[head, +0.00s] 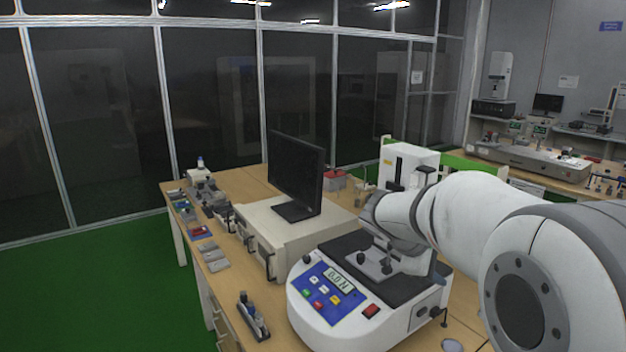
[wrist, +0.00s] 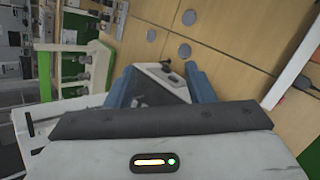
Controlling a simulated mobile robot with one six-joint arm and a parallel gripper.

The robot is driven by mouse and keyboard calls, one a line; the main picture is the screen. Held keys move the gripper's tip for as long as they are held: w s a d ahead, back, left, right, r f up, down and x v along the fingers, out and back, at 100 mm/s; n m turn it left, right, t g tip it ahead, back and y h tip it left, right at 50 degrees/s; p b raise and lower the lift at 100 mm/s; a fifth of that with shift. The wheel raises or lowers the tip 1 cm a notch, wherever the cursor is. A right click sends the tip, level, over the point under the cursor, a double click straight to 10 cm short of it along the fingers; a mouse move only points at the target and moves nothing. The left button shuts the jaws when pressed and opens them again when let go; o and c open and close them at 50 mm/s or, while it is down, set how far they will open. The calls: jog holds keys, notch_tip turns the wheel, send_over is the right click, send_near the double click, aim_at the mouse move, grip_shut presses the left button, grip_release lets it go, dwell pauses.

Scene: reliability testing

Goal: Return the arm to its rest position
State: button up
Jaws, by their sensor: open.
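My white arm reaches in from the right in the head view, above the right part of a white tester (head: 335,300) with a blue panel, a lit display and a dark top. In the wrist view my gripper (wrist: 160,82) shows two blue fingers standing apart. Between and beyond them is a white device with a dark knob (wrist: 166,67). I see nothing held between the fingers.
A beige instrument (head: 270,232) carrying a black monitor (head: 296,175) stands left of the tester. Small parts line the wooden table's left edge, with a dark tool (head: 252,318) in front. Round grey discs (wrist: 184,50) lie on the wood. Green floor is clear at left.

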jog(key=s+a+f+m+y, duration=0.3)
jog(key=s+a+m+y, duration=0.1)
jog(key=s, duration=0.7)
jog(key=s+a+f+m+y, duration=0.3)
jog(key=s+a+m, duration=0.3)
jog(key=s, duration=0.6)
jog(key=shift+a+f+m+y, duration=0.25)
jog(key=shift+a+y, duration=0.35)
jog(key=shift+y, duration=0.3)
